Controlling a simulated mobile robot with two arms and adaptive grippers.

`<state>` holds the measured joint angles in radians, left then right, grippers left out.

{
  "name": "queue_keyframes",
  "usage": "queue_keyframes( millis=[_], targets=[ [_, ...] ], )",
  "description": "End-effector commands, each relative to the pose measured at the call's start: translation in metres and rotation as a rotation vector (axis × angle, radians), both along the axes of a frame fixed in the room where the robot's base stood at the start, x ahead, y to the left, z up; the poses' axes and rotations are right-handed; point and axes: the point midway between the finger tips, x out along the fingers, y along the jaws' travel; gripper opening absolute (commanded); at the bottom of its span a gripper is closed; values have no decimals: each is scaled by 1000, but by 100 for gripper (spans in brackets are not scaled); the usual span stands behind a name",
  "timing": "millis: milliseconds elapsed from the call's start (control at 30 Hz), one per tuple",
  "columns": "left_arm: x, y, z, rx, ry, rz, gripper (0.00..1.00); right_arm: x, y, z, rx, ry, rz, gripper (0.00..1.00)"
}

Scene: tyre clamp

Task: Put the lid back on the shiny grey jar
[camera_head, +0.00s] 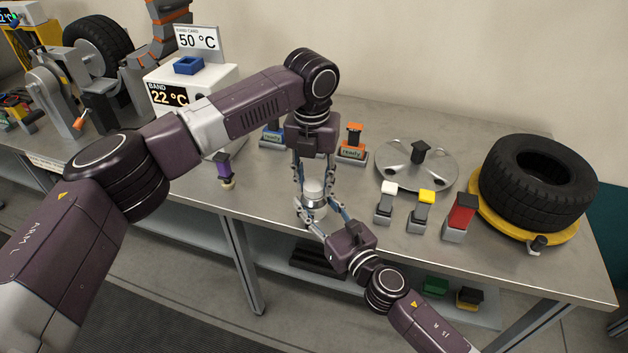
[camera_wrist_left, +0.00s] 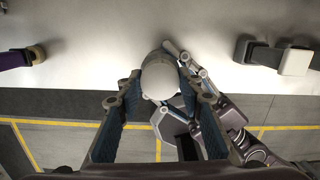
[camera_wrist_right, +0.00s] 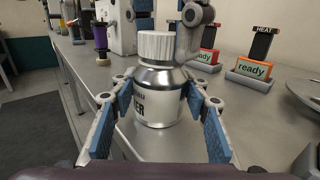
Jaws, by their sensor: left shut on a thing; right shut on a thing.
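The shiny grey jar (camera_wrist_right: 158,98), with a white label, stands upright on the bench; in the head view the jar (camera_head: 314,207) is near the front edge. The white ribbed lid (camera_wrist_right: 155,46) sits over its mouth, level and touching or nearly so; I cannot tell whether it is screwed down. My left gripper (camera_head: 314,186) comes from above and is shut on the lid, which shows between its fingers in the left wrist view (camera_wrist_left: 160,80). My right gripper (camera_wrist_right: 160,115) comes from the front, shut on the jar's body.
A purple-handled tool (camera_head: 225,172) stands to the left. White (camera_head: 388,198), yellow (camera_head: 424,204) and red (camera_head: 461,213) topped blocks stand to the right. Behind are a "ready" stand (camera_head: 352,152) and a round metal plate (camera_head: 400,178). A tyre (camera_head: 535,180) lies at the far right.

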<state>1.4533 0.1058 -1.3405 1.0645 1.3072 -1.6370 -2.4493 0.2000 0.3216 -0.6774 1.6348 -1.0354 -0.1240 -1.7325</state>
Motion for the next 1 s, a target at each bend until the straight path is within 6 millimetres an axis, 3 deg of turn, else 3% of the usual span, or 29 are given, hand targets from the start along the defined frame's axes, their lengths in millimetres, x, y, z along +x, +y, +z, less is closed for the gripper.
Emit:
queue_keyframes(
  millis=[300,667,700,833,1000],
  targets=[
    [0,0,1,-3,-1,-372,19,0,0,0,-1,1,0,0],
    [0,0,1,-1,-2,-417,19,0,0,-1,-1,1,0,0],
    [0,0,1,-2,-2,-416,35,0,0,-1,-1,1,0,0],
    [0,0,1,-2,-2,-416,50,0,0,-1,-1,1,0,0],
    [0,0,0,-1,-1,-415,52,0,0,-1,-1,1,0,0]
  ],
)
